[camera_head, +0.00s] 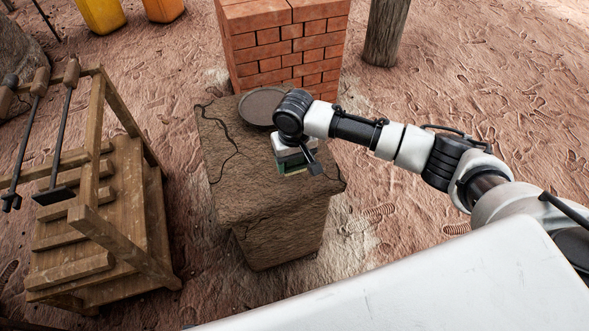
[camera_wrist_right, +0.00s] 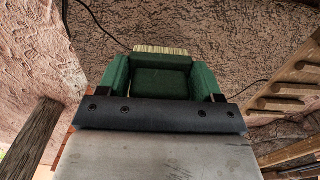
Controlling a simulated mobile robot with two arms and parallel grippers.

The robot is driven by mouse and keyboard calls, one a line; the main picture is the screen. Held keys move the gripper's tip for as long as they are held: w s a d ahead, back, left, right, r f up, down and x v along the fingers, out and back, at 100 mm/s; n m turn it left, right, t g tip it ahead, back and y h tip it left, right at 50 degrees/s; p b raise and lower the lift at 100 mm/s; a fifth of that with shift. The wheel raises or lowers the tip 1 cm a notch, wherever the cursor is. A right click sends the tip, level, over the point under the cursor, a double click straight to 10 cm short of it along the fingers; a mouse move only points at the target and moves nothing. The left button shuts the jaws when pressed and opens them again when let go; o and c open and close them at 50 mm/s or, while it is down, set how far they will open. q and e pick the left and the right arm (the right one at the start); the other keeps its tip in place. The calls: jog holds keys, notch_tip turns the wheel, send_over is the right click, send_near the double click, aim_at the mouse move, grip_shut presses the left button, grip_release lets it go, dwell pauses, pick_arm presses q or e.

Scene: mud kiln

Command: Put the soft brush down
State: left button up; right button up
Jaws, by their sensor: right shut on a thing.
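My right gripper (camera_head: 293,166) is low over the front right part of the mud pedestal top (camera_head: 235,175). In the right wrist view, its green fingers (camera_wrist_right: 161,78) are shut on the soft brush (camera_wrist_right: 160,50). The brush shows a pale bristle edge past the fingertips and a green block between them. The cracked mud surface lies behind the brush. I cannot tell whether the bristles touch it. In the head view the gripper and wrist hide most of the brush. My left gripper is not in view.
A dark round plate (camera_head: 259,106) lies at the back of the pedestal top, partly behind my right wrist. A brick stack (camera_head: 280,50) stands behind. A wooden rack with tools (camera_head: 115,220) stands left. The pedestal's left and front-left top is clear.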

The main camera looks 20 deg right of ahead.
aim_at(295, 170)
jog(key=shift+f+b, duration=0.4)
jog(key=shift+f, duration=1.05)
jog(key=shift+f+p, duration=0.15)
jog(key=shift+p, duration=0.5)
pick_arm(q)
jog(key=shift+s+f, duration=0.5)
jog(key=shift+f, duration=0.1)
pick_arm(e)
jog(key=shift+f, duration=0.15)
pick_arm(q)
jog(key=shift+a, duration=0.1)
pick_arm(e)
jog(key=o, duration=0.9)
jog(key=shift+f, duration=0.1)
jog(key=shift+c, duration=0.2)
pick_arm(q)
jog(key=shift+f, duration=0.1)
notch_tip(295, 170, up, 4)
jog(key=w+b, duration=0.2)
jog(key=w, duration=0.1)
pick_arm(e)
jog(key=shift+f, duration=0.2)
notch_tip(295, 170, up, 11)
jog(key=p, duration=0.3)
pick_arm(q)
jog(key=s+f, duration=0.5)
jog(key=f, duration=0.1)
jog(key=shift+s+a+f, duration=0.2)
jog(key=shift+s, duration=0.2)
